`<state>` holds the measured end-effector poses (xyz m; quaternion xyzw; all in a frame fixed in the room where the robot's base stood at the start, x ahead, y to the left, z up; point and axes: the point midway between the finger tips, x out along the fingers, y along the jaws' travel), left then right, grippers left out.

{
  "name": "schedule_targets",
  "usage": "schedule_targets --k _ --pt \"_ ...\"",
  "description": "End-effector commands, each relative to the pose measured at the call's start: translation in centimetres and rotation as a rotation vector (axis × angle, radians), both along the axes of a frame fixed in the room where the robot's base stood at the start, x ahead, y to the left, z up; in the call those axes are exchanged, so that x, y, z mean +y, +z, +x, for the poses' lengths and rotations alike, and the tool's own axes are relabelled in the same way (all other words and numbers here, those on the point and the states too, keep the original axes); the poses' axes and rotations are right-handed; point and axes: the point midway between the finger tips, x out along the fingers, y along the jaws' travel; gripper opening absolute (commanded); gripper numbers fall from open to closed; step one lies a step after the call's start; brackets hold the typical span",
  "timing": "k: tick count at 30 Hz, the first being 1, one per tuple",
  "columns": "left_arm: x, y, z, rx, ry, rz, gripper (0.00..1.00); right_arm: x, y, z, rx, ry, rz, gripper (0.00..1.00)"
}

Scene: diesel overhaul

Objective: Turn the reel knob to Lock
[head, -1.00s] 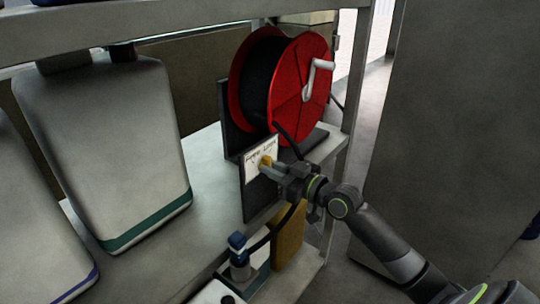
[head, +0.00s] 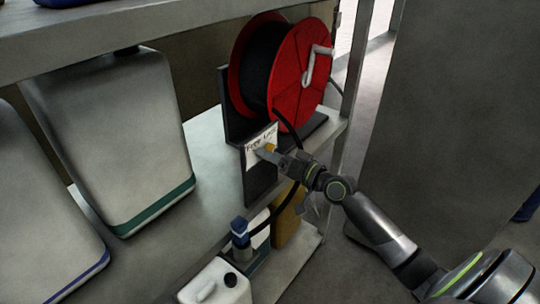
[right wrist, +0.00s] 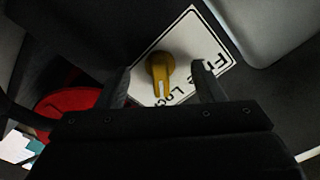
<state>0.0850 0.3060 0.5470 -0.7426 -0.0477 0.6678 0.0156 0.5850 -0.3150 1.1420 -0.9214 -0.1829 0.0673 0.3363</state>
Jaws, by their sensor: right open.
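The yellow reel knob (right wrist: 160,70) sits on a white label plate (right wrist: 187,50) marked "Free" and "Lock" in the right wrist view. The knob's white pointer line lies toward the "Lock" side of the label there. In the head view the knob (head: 270,148) is partly hidden by my right gripper (head: 272,153). My right gripper is open, with its fingers (right wrist: 160,85) on either side of the knob; I cannot tell whether they touch it. The red reel (head: 298,75) with black hose and a white crank stands above the plate. My left gripper is not in view.
Large grey canisters (head: 115,140) stand on the shelf (head: 200,190) to the left. A white jug (head: 218,284) and a blue-capped bottle (head: 240,232) stand below the knob panel. A shelf post (head: 355,80) and a grey panel (head: 455,120) are at the right.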

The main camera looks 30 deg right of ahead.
Motion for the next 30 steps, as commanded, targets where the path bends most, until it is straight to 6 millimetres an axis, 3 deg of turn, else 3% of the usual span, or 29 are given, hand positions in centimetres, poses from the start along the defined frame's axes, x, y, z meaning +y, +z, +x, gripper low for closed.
schedule_targets --k 3,17,30 --pt "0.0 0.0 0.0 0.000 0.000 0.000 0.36 0.0 0.0 0.0 0.000 0.000 -0.001 0.76" --pt "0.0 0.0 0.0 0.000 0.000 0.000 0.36 0.0 0.1 -0.1 -0.001 0.000 -0.002 0.76" --pt "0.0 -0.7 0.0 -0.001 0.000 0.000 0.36 -2.3 -0.2 -5.5 0.000 0.000 -0.007 0.76"
